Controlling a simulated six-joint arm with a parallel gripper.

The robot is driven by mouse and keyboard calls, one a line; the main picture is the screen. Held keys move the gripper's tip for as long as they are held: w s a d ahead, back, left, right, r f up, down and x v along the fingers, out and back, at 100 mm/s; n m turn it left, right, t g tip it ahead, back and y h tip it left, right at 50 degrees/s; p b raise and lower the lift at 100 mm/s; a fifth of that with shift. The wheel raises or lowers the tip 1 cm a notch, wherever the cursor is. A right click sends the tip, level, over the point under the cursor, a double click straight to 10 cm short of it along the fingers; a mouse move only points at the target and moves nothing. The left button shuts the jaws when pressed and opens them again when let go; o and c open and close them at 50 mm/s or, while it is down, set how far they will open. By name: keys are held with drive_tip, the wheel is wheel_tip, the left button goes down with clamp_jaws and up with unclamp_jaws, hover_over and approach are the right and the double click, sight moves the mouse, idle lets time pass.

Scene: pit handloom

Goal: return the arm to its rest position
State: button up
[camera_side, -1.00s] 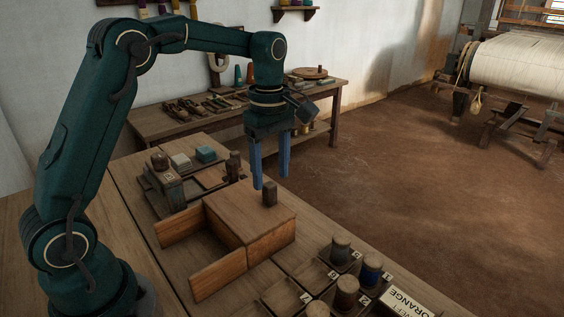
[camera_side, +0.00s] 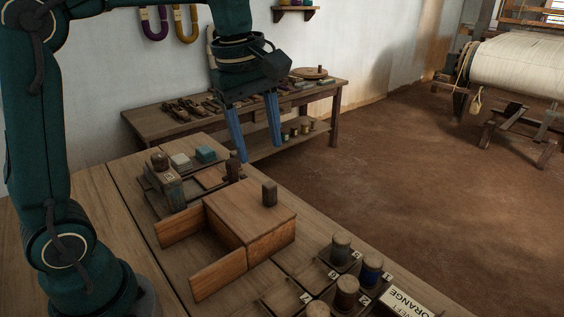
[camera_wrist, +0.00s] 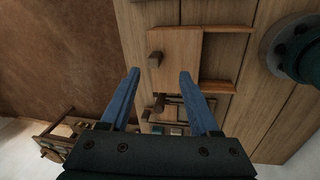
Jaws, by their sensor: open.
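My gripper (camera_side: 256,134) has two blue fingers, spread apart with nothing between them. It hangs in the air above the back of the workbench in the side view, clear of everything on it. In the wrist view my gripper (camera_wrist: 157,75) is also open and empty, with the bench below it. A wooden box (camera_side: 250,215) with a dark upright knob (camera_side: 269,194) on top stands on the bench. Its two doors stand open toward the left. The box also shows in the wrist view (camera_wrist: 180,45).
Several spools, one of them blue (camera_side: 371,270), stand in a numbered tray at the front right, by an ORANGE label (camera_side: 405,303). A tray with small blocks (camera_side: 205,154) lies behind the box. A side table (camera_side: 165,122) with tools stands by the wall. A loom (camera_side: 515,75) is far right.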

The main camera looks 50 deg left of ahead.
drive_tip(key=s+d+f+m+t, duration=0.1)
drive_tip(key=s+f+m, duration=0.1)
drive_tip(key=s+m, duration=0.4)
drive_tip(key=s+d+f+m+t, duration=0.1)
drive_tip(key=s+f+m+t, duration=0.1)
drive_tip(key=s+m, duration=0.4)
drive_tip(key=shift+s+d+f+m, duration=0.35)
drive_tip(key=shift+f+m, duration=0.25)
drive_tip(key=shift+m, duration=1.5)
drive_tip(key=shift+o, duration=0.3)
